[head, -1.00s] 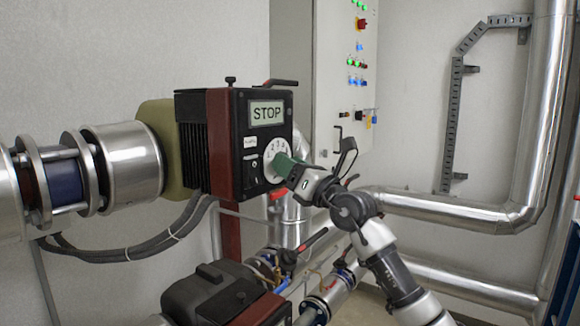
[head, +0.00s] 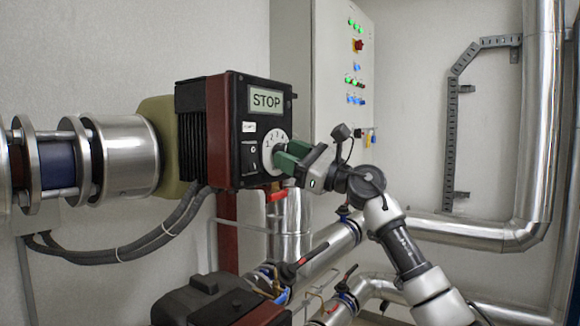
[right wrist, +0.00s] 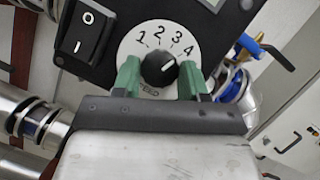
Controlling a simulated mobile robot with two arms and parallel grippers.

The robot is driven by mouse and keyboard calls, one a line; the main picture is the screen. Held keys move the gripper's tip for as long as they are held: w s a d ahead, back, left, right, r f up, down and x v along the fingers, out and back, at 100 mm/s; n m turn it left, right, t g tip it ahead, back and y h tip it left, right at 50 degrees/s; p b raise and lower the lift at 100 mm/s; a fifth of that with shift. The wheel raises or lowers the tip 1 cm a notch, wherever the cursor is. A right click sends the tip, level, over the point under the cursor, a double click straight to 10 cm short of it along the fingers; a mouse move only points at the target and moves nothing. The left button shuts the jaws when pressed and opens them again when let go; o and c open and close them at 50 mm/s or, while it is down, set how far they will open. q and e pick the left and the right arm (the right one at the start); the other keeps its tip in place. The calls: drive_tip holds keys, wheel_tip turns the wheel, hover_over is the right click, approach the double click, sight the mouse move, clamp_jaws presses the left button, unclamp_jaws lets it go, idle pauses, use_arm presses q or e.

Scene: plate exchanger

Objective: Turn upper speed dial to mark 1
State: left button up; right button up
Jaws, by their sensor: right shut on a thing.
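The upper speed dial (right wrist: 128,50) is a white disc with marks 1 to 4 and a black knob (right wrist: 158,68) at its centre. In the right wrist view, the knob's white line points roughly toward mark 4. In the head view the dial (head: 268,146) sits on the upper pump's black front face, partly hidden by my fingers. My right gripper (right wrist: 158,80) has its two green fingers at either side of the knob, shut on it. It also shows in the head view (head: 284,158), coming from the right. My left gripper is not in view.
A second pump (head: 215,302) stands below. Metal pipes (head: 470,231) run at the right, and a control cabinet (head: 330,70) is behind.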

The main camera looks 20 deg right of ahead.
drive_tip(key=n+g+p, duration=0.1)
drive_tip(key=n, duration=0.2)
drive_tip(key=n+g+p, duration=0.1)
drive_tip(key=n, duration=0.2)
drive_tip(key=n+g+p, duration=0.1)
drive_tip(key=n+g, duration=0.1)
drive_tip(key=n, duration=0.1)
drive_tip(key=shift+w+d+r+y, duration=0.1)
drive_tip(key=shift+r+y, duration=0.2)
drive_tip(key=shift+n+g+h+p, duration=0.6)
drive_tip(key=shift+n+p, duration=0.5)
drive_tip(key=shift+n, duration=1)
drive_tip(key=shift+n+g+h+p, duration=0.6)
drive_tip(key=shift+n+p, duration=0.45)
drive_tip(key=shift+n, duration=1.05)
drive_tip(key=o, duration=0.9)
drive_tip(key=shift+o, duration=0.2)
